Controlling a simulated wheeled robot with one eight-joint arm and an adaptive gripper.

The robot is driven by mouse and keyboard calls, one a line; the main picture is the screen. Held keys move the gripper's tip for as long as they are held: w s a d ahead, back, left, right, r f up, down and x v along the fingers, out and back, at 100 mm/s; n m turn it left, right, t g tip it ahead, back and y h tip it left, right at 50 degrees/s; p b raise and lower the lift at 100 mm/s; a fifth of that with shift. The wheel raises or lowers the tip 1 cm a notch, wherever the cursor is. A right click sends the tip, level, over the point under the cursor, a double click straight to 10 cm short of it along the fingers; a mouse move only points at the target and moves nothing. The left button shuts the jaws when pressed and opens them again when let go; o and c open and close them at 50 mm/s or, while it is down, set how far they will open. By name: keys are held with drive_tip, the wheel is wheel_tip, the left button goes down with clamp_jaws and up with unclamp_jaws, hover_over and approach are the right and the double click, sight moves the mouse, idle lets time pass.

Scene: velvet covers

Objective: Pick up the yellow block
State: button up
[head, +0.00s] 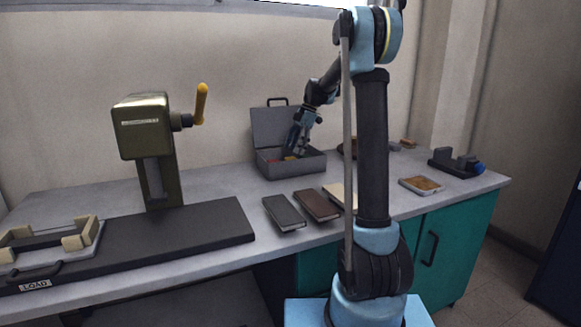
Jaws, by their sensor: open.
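A small yellow patch, which looks like the yellow block (290,158), shows inside the open grey case (294,172) on the workbench. Its shape is too small to make out. My gripper (293,152) reaches down into the case from the upper right, its fingertips close above or beside the yellow patch. It is open. Whether the fingers touch the block cannot be told. A small red item (275,160) lies to the left in the case. The case's front wall hides its floor.
Notebooks (284,213) lie in front of the case. An olive press with a yellow handle (146,145) stands left, behind a black slide plate (190,232). A framed tray (421,185) and a dark vise-like fixture (456,162) are at right. The case lid (285,127) stands raised behind.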

sight(291, 158)
drive_tip(key=shift+d+x, duration=0.1)
drive_tip(key=shift+x, duration=1.55)
drive_tip(key=shift+d+x, duration=0.15)
drive_tip(key=shift+x, duration=1.5)
drive_tip(key=shift+w+f, duration=0.1)
drive_tip(key=shift+w, duration=0.05)
drive_tip(key=c, duration=1.2)
